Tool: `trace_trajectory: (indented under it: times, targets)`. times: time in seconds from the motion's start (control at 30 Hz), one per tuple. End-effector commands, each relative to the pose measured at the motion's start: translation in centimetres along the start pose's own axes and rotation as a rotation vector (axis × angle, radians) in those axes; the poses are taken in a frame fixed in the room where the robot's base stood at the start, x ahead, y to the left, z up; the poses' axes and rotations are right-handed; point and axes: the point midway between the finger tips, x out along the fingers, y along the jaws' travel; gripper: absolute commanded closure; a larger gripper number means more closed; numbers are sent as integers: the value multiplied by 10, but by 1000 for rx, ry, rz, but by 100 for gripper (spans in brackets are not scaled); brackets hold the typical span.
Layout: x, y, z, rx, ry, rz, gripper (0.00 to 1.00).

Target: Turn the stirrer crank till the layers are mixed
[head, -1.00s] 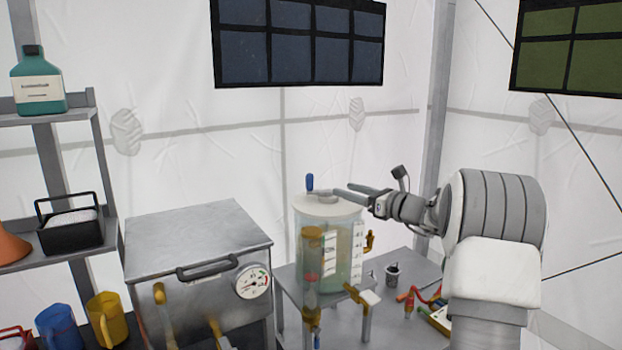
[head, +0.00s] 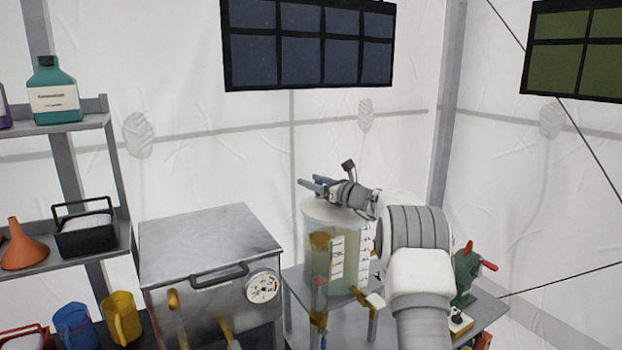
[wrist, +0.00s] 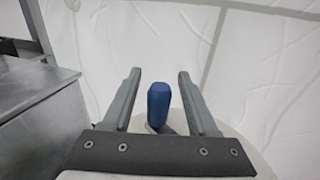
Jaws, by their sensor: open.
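The stirrer tank (head: 318,262) is a clear cylinder with a pale lid, standing on a grey stand right of the metal box. Liquid and a paper scale show through its wall. My gripper (head: 308,184) is over the tank's lid in the head view and mostly hides the crank there. The crank arm below the handle is largely hidden.
A metal box (head: 205,245) with a handle and dial stands left of the tank. A shelf (head: 100,245) at the left holds a black basket (head: 85,238), a funnel (head: 22,250) and a bottle (head: 54,95). A green device with a red crank (head: 467,272) is right of my arm.

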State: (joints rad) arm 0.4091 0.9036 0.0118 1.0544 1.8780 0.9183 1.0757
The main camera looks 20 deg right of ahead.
Motion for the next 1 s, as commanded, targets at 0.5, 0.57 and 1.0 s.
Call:
trace_trajectory:
  times: [0.5, 0.57, 1.0]
  targets:
    - [8, 1, 0, 0, 0, 0, 55]
    - [8, 1, 0, -1, 0, 0, 66]
    - [8, 0, -1, 0, 0, -1, 100]
